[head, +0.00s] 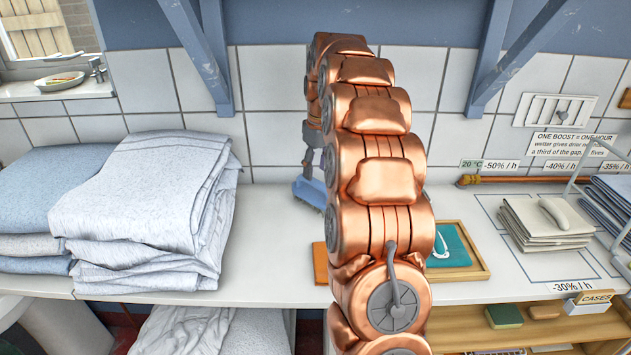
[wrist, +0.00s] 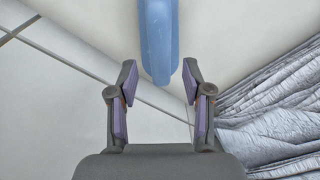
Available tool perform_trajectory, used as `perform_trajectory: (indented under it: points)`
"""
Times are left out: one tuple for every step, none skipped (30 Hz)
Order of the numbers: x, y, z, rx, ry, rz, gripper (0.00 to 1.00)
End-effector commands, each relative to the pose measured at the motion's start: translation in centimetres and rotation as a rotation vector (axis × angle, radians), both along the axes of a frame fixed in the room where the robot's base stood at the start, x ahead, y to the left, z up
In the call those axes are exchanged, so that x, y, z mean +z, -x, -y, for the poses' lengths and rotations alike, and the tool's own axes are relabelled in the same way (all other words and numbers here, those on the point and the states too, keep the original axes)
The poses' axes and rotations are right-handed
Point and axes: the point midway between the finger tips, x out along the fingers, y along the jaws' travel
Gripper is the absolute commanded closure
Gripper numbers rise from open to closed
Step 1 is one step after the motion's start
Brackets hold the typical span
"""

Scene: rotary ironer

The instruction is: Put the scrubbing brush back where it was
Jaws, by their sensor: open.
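A blue, long object (head: 310,191) lies on the white worktop near the tiled wall, partly hidden behind my arm. It looks like the scrubbing brush, but I cannot make out bristles. In the wrist view, its smooth rounded blue end (wrist: 158,42) reaches down between and just beyond my fingertips. My gripper (wrist: 158,82) is open, with its purple-padded fingers on either side of that end and a gap visible to each side. In the head view, my gripper (head: 308,160) points down just above the blue object, mostly hidden by my copper arm.
A tall stack of folded white linen (head: 150,215) stands left of my gripper. Blue brackets (head: 205,50) hang above.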

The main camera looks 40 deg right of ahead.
Motion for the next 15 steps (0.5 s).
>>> perform_trajectory:
  points:
    - [0.6,0.0,0.0,0.0,0.001,0.001,0.5]
    - [1.0,0.1,0.0,0.0,0.0,-0.001,0.5]
    - [1.5,0.2,0.1,0.0,0.0,0.0,0.5]
    - [1.8,0.1,0.1,0.0,0.002,0.001,0.5]
    - [2.2,0.2,0.1,0.0,0.003,0.002,0.5]
    - [2.7,0.2,0.1,0.0,0.002,0.001,0.5]
    - [3.1,0.3,0.1,0.0,0.001,0.0,0.5]
    - [3.4,0.3,0.1,0.0,0.001,0.0,0.5]
    - [3.7,0.4,0.1,0.0,0.001,0.0,0.5]
    - [4.0,0.4,0.2,0.0,0.002,0.0,0.5]
    - [4.3,0.4,0.2,0.0,0.002,0.0,0.5]
    - [4.6,0.4,0.2,0.0,0.001,0.0,0.5]
    - [4.9,0.5,0.2,0.0,0.001,-0.001,0.5]
    - [5.1,0.5,0.2,0.0,0.001,-0.001,0.5]
    - [5.3,0.5,0.2,0.0,0.001,-0.001,0.5]
